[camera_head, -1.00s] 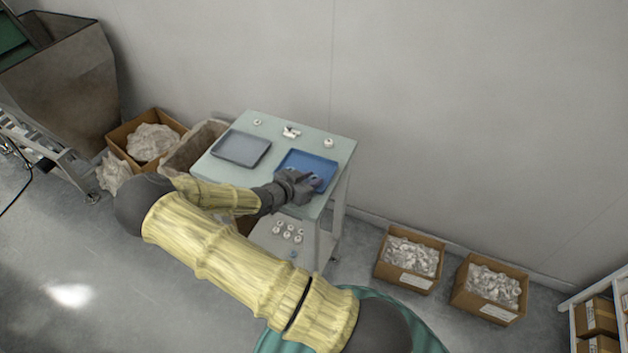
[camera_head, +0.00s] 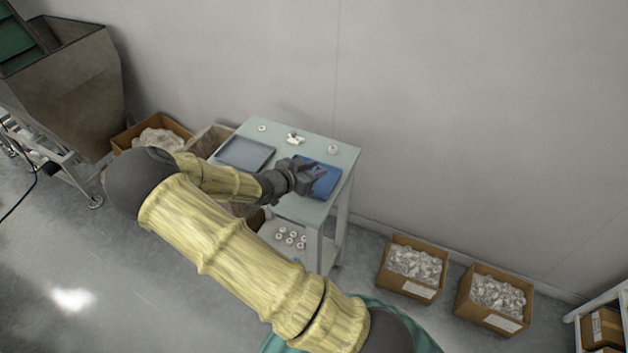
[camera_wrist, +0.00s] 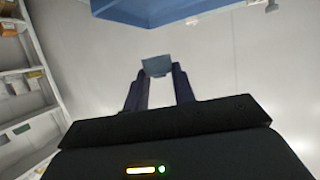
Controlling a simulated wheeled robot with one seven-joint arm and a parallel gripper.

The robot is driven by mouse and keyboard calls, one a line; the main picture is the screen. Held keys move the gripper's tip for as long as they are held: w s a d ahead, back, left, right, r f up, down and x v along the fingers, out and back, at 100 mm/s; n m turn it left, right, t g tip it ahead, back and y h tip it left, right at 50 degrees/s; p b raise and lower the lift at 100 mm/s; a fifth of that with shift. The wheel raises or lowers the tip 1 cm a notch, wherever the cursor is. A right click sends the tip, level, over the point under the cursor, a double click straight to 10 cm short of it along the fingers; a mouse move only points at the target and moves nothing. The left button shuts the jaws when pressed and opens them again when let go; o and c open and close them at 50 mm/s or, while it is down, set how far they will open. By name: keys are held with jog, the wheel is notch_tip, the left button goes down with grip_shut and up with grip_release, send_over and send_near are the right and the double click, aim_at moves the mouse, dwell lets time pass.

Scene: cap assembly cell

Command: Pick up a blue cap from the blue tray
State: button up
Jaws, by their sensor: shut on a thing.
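The blue tray (camera_head: 324,190) sits at the front right of the small table in the head view, partly hidden by my gripper. My gripper (camera_head: 319,172) is at the tray, apparently raised over it. In the wrist view my gripper (camera_wrist: 157,75) is shut on a small blue cap (camera_wrist: 157,65) held between its fingertips. The blue tray (camera_wrist: 165,15) fills the top of that view, apart from the held cap. The tray's contents cannot be made out clearly.
A grey tray (camera_head: 246,152) lies left of the blue one on the table (camera_head: 290,207). Small white parts (camera_head: 295,138) stand along the back edge. White caps (camera_head: 290,238) lie on the lower shelf. A wall stands behind; cartons (camera_head: 412,265) are on the floor at right.

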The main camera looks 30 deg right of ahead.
jog(key=shift+r, duration=1.55)
jog(key=shift+a, duration=0.1)
